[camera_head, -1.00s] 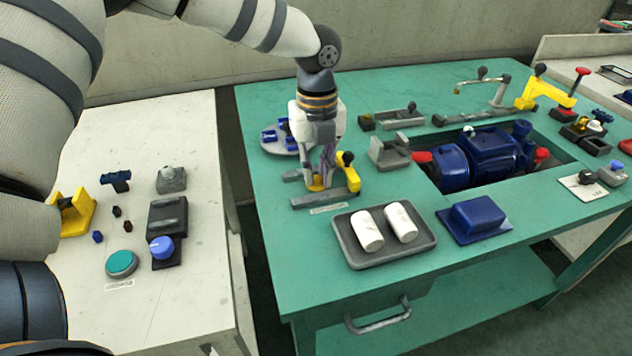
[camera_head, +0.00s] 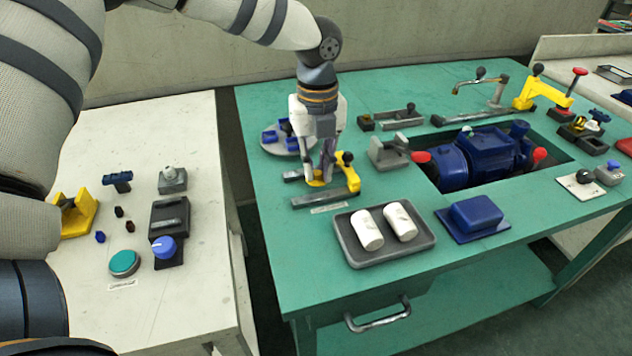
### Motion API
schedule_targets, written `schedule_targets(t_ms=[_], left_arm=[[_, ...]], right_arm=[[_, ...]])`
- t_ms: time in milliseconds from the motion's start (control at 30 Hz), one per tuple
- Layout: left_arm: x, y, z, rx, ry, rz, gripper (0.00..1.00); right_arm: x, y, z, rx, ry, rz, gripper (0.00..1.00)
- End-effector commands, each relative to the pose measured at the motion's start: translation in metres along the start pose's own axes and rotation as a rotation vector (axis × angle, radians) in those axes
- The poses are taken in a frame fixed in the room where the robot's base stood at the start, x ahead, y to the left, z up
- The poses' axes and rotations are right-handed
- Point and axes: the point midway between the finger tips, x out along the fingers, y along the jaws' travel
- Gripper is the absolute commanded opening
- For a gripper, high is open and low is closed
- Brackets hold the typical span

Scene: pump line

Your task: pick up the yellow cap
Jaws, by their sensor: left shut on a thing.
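The yellow cap (camera_head: 316,183) shows as a small yellow patch low between the fingers of my left gripper (camera_head: 320,176). The gripper points down and is shut on the cap, close to the green table top. The fingers hide most of the cap, and I cannot tell whether it is clear of what lies under it. A grey bar fixture (camera_head: 322,199) with a yellow part and a dark knob (camera_head: 347,157) is right beside the gripper. My right gripper is not in view.
A grey tray (camera_head: 356,256) with two white cylinders stands in front. A grey block (camera_head: 389,154) and a blue pump (camera_head: 486,156) are to the right. The green table's front left is clear.

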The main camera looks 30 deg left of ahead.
Motion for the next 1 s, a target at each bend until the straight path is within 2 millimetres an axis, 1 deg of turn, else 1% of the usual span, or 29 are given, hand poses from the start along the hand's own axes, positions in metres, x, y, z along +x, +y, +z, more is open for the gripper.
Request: schedule_targets(t_ms=[167,700,800,1000], left_arm=[[-0.002,0.0,0.0,0.0,-0.001,0.0,0.0],[-0.044,0.0,0.0,0.001,-0.003,-0.003,0.0],[-0.046,0.0,0.0,0.0,-0.001,-0.002,0.0],[-0.045,0.0,0.0,0.0,0.001,0.0,0.0]], right_arm=[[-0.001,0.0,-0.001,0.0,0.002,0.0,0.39],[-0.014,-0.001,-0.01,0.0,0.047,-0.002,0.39],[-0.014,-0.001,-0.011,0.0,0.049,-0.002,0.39],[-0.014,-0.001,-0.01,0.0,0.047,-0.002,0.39]])
